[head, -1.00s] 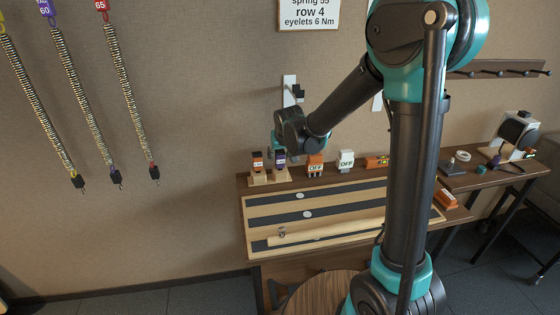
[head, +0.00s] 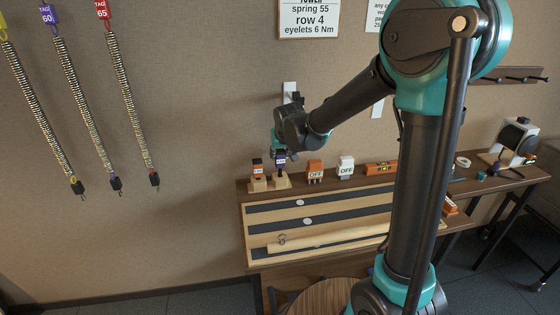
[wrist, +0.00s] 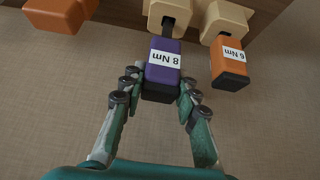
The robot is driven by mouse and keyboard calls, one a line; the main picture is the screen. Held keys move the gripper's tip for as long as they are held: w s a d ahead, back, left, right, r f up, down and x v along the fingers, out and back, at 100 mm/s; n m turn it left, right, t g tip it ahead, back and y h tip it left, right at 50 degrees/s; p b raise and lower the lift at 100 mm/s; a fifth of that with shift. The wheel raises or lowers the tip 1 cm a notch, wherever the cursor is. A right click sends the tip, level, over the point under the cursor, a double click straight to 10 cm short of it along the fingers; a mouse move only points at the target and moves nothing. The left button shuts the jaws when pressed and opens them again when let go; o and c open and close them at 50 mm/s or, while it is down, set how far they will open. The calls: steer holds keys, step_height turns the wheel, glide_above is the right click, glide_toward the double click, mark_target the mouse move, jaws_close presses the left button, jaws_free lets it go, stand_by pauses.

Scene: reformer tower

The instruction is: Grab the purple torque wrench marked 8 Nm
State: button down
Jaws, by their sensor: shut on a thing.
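The purple torque wrench (wrist: 163,66) has a black end cap and a white "8 Nm" label, upside down in the wrist view. My gripper (wrist: 160,84) has one finger on each side of its handle near the cap, closed on it. The wrench's dark shank still runs into its pale wooden stand (wrist: 170,14). In the head view the purple wrench (head: 280,159) is upright at its stand, with my gripper (head: 279,151) at its top. The handle is partly covered there.
An orange wrench marked 6 Nm (wrist: 229,62) stands close beside it in its own stand. An orange OFF block (head: 315,170) and a white OFF block (head: 346,166) stand to the right on the shelf. The wall is close behind.

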steer(key=r, duration=0.2)
steer(key=s+r, duration=0.1)
steer(key=r, duration=0.1)
steer(key=shift+d, duration=0.15)
steer(key=s+d, duration=0.2)
steer(key=s, duration=0.6)
steer(key=s+d, duration=0.2)
steer(key=s, duration=0.6)
steer(key=shift+s+d, duration=0.15)
steer(key=shift+d, duration=0.2)
